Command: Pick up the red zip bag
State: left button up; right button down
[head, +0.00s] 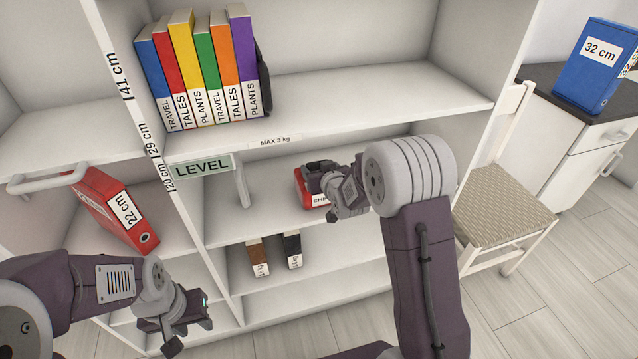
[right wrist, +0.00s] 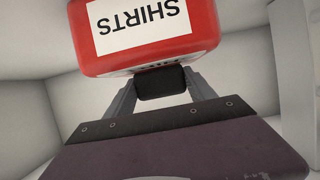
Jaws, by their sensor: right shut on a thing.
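The red zip bag (head: 304,190) is on the middle shelf of the white shelving unit, partly hidden behind my right gripper (head: 328,186). In the right wrist view the red bag (right wrist: 200,52) fills the top, with a white label reading SHIRTS upside down. My right gripper (right wrist: 160,85) is shut on a dark part at the bag's near side. I cannot tell whether the bag is clear of the shelf. My left gripper (head: 190,335) hangs at the lower left, apart from the bag; its fingers look spread and empty.
Colourful books (head: 205,75) stand on the shelf above. A red binder (head: 115,210) leans in the left bay. A white chair (head: 505,210) stands to the right, near a cabinet with a blue binder (head: 595,65).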

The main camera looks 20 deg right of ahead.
jog(key=shift+r, duration=0.15)
jog(key=shift+r, duration=0.35)
jog(key=r+p, duration=0.1)
jog(key=r, duration=0.1)
jog(key=r+p, duration=0.1)
jog(key=r, duration=0.1)
jog(key=shift+s+d, duration=0.2)
jog(key=s+d+r+p, duration=0.3)
jog(key=s+d+r, duration=0.2)
jog(key=s, duration=0.4)
jog(key=shift+s+d+r+p, duration=0.3)
jog(key=shift+r, duration=0.25)
